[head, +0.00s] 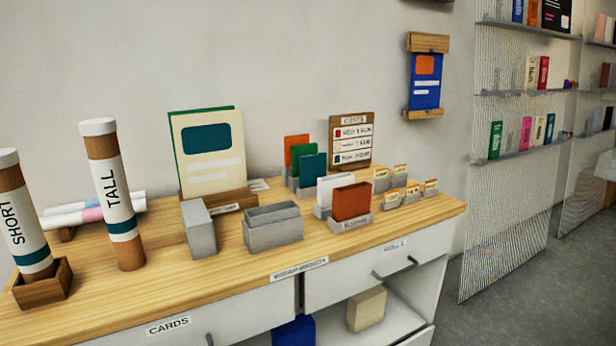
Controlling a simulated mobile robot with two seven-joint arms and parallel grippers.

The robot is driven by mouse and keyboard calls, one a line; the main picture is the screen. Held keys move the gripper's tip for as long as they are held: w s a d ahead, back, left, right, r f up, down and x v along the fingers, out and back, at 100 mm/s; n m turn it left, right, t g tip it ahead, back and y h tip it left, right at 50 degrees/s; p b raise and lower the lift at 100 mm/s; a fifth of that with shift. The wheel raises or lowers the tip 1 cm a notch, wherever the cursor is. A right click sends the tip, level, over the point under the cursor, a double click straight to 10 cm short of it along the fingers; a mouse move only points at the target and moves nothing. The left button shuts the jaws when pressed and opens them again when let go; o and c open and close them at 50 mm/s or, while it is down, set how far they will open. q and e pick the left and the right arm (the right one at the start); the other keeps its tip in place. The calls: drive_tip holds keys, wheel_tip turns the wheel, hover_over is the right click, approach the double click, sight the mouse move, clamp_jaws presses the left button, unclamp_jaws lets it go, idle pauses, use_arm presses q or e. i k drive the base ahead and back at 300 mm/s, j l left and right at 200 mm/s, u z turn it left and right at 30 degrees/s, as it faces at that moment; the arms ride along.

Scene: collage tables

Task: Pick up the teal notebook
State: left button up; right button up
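A small teal rectangular item, which looks like the teal notebook (314,168), stands upright in a grey holder on the wooden counter. Its lower part is hidden by the holder and the items in front. A green one (305,153) and an orange one (296,147) stand behind it in a staggered row. In front of it, a white item (334,187) and a rust-red item (351,201) stand in grey holders. Neither of my grippers shows in the head view.
On the wooden counter (190,275) stand an empty-looking grey box (273,229), a grey block (198,230), a large cream board (208,151), tall labelled tubes (113,196) and small card holders (402,193). A price sign (351,141) stands behind. Bare counter runs along the front edge.

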sight(313, 167)
drive_tip(key=l+u, duration=0.2)
drive_tip(key=u, duration=0.9)
drive_tip(key=l+u, duration=0.75)
drive_tip(key=k+l+u, duration=0.1)
drive_tip(key=l, duration=0.2)
drive_tip(key=k+l+u, duration=0.15)
drive_tip(key=l, duration=0.15)
drive_tip(key=k+l+u, duration=0.1)
drive_tip(key=l, duration=0.2)
drive_tip(key=k, duration=0.05)
